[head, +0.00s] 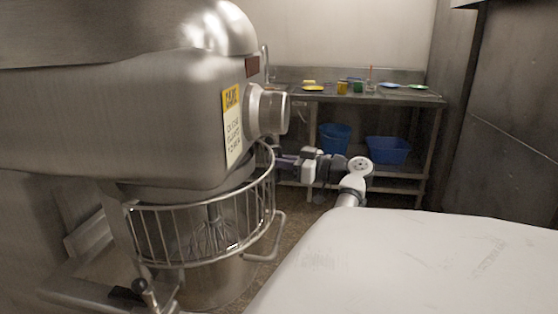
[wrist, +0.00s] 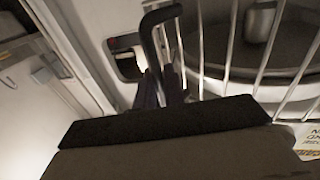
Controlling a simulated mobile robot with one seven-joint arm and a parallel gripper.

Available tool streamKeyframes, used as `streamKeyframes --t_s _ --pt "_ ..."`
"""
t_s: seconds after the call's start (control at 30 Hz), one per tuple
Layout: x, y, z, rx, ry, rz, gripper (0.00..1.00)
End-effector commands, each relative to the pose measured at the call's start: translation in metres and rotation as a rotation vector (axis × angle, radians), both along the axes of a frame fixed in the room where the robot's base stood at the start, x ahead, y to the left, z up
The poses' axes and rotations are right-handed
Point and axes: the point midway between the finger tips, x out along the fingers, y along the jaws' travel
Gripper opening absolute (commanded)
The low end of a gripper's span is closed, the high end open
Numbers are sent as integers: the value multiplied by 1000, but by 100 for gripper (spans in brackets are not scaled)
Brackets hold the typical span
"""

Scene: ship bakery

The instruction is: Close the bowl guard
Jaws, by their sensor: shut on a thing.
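The bowl guard (head: 203,236), a curved wire cage, hangs under the head of the big steel mixer (head: 130,120). It runs around the near and right sides of the steel bowl (head: 215,285), and a whisk shows through its bars. I cannot tell how far the guard is swung. My gripper (head: 284,162) is at the far right end of the guard. In the wrist view my gripper (wrist: 165,90) is shut on a dark bent handle (wrist: 148,38) beside the guard's bars (wrist: 230,50). The fingertips partly hide the grip.
A steel table (head: 425,97) with small coloured items stands at the back. A blue bucket (head: 335,137) and a blue bin (head: 388,150) sit on its lower shelf. A dark metal cabinet (head: 510,130) fills the right side. Some floor shows between mixer and table.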

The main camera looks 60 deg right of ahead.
Motion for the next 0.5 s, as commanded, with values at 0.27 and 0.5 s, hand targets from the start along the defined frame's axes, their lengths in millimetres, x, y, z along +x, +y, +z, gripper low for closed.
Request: streamKeyframes --t_s 0.27,0.5 --pt "4 -1 1 2 0 -4 0" --pt "4 -1 1 1 0 -3 22"
